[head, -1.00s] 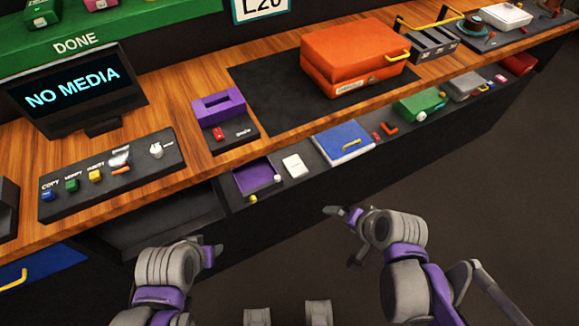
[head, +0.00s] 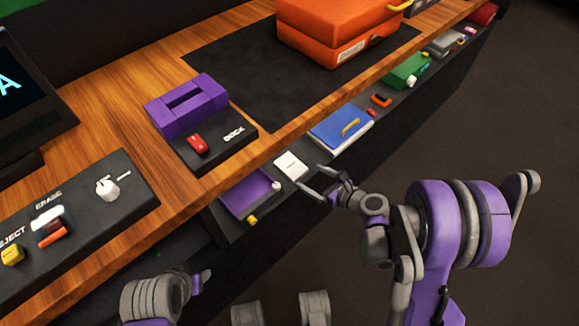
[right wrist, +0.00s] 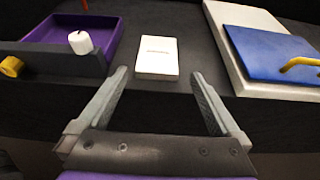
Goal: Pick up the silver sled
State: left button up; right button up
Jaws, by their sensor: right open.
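The silver sled looks like a small pale, near-white block (head: 291,164) on the low dark shelf, between a purple tray and a blue-lidded box. It also shows in the right wrist view (right wrist: 157,55), with a faint line of print on top. My right gripper (head: 318,182) is open and empty just in front of the sled. In the right wrist view its two fingers (right wrist: 160,78) point at the sled's near edge, one to each side, with the sled still beyond the tips. My left gripper (head: 204,276) is low at the left, away from the sled; its jaws are unclear.
The purple tray (head: 238,204) lies left of the sled, with white and yellow knobs near it. The blue-lidded box (head: 338,128) with a yellow handle is close on the right. The wooden counter (head: 255,158) edge rises behind the shelf. An orange case (head: 335,38) stands above.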

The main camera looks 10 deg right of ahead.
aim_at(294, 168)
jog(key=shift+b+x, duration=0.65)
jog(key=shift+x, duration=2.95)
jog(key=shift+s+a+r, duration=0.1)
jog(key=c, duration=1.3)
